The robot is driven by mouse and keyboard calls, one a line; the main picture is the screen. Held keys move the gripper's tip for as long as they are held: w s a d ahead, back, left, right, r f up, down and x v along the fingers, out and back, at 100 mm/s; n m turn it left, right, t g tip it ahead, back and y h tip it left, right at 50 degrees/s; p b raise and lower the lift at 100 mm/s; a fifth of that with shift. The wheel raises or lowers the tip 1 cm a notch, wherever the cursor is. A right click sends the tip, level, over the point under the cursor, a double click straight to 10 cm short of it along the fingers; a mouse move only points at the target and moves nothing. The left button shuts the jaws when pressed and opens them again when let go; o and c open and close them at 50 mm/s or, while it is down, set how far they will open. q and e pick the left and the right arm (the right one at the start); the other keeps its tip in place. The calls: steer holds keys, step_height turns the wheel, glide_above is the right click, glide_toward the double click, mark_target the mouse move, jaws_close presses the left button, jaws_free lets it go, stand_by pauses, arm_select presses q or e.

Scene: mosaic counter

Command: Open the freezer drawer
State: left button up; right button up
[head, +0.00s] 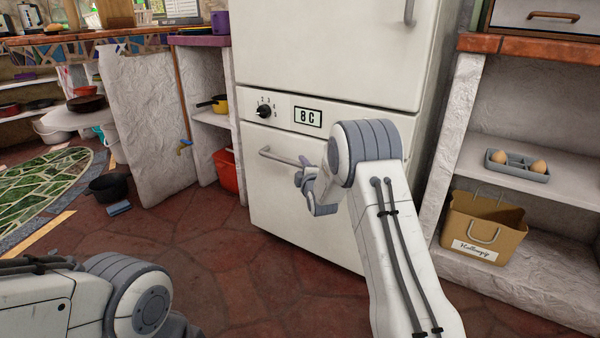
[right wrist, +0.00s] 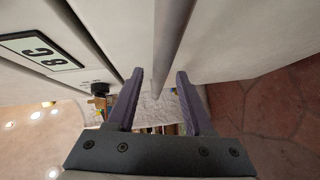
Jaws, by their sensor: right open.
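The freezer drawer (head: 280,205) is the lower white front of the fridge, below the control panel, and it looks closed. Its horizontal bar handle (head: 277,156) runs across the upper part of the drawer front. My right gripper (head: 303,176) is at the right part of this handle. In the right wrist view the handle bar (right wrist: 172,40) lies between the two open fingers of the gripper (right wrist: 157,88), and the fingers are not closed on it. My right arm hides the right side of the drawer. Only a part of my left arm shows at the lower left; its gripper is out of view.
The panel has a dial (head: 264,111) and a display (head: 308,117) reading 8C. A red bin (head: 226,170) stands left of the fridge. The floor before the drawer is clear.

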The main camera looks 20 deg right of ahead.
steer(key=shift+w+d+f, duration=0.1)
steer(key=shift+w+f, duration=0.05)
steer(key=shift+w, duration=0.85)
jaws_close()
stand_by(0.8)
